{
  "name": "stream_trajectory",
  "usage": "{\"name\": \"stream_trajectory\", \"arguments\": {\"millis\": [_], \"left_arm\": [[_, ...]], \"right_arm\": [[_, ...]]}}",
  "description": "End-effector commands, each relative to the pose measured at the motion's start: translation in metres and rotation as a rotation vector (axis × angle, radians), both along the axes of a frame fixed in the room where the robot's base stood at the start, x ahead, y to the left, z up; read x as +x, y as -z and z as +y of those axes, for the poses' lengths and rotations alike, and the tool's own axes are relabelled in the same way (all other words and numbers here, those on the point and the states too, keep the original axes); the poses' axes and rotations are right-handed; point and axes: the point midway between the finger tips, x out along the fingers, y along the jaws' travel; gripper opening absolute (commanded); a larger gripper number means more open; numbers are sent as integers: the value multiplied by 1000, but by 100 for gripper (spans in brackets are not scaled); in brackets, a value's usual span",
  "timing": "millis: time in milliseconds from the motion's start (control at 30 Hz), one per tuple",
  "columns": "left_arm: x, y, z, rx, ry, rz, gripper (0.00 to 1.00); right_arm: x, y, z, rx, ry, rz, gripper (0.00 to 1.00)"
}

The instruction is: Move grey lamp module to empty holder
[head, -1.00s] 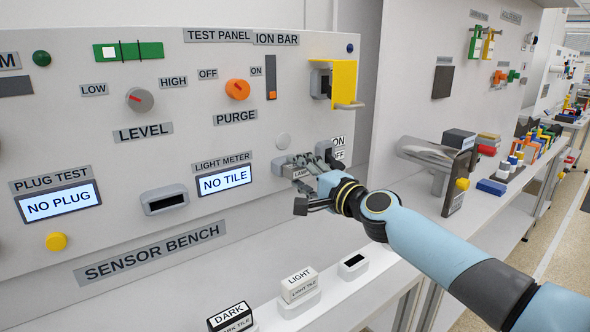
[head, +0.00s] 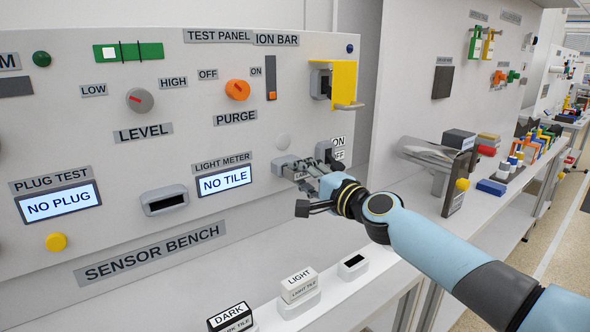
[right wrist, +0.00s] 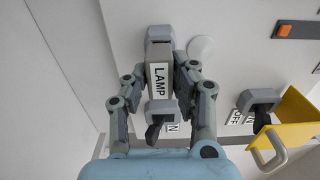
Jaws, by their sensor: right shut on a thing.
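The grey lamp module (right wrist: 159,80) carries a white LAMP label and lies between the fingers of my right gripper (right wrist: 160,95), which is shut on it. In the head view the right gripper (head: 312,180) is close to the panel, left of and below the ON/OFF switch, and largely covers the module. A grey block (head: 284,166) shows at the module's panel end, also in the right wrist view (right wrist: 160,38); I cannot tell whether it is holder or module. A grey holder (head: 164,200) with an empty dark slot is on the panel to the left. My left gripper is out of view.
A grey ON/OFF switch (head: 329,151) is right beside the gripper. A yellow guard (head: 345,78) juts out above it. Below on the ledge are a LIGHT tile (head: 298,285), a DARK tile (head: 229,318) and a small white slotted stand (head: 353,265).

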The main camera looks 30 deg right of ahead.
Motion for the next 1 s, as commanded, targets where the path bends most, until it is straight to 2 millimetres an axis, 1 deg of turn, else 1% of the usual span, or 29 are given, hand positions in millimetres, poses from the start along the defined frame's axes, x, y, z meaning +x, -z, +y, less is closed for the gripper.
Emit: {"name": "stream_trajectory", "arguments": {"millis": [633, 1000], "left_arm": [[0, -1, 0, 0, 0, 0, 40], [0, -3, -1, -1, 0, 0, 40]], "right_arm": [[-10, -1, -1, 0, 0, -1, 0], [-30, -1, -2, -1, -1, -1, 0]]}}
